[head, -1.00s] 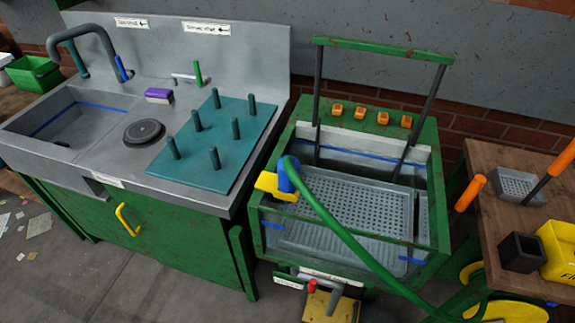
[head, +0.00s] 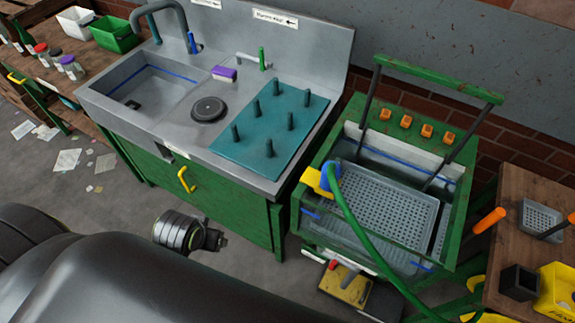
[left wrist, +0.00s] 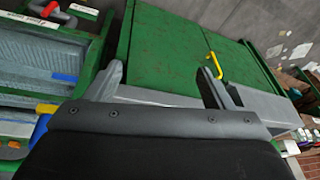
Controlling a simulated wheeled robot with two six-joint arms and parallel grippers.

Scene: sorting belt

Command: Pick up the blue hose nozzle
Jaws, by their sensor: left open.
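The blue hose nozzle (head: 331,177) is at the left rim of the green wash tub (head: 454,237), against a yellow piece (head: 316,183). A green hose (head: 357,230) runs from it down to the right. In the left wrist view, a bit of blue (left wrist: 41,128) beside yellow shows at the left, partly hidden by my gripper body. My left gripper (head: 217,240) is in front of the green sink cabinet, low and left of the nozzle, apart from it. In the left wrist view its fingers (left wrist: 163,83) are spread and empty. My right gripper is not visible.
The steel sink counter with a teal peg board (head: 245,150) stands left of the tub. The tub's raised green handle bar (head: 440,78) rises behind the nozzle. A yellow cabinet handle (head: 184,180) sticks out near my left gripper. A wooden table (head: 520,185) stands at the right.

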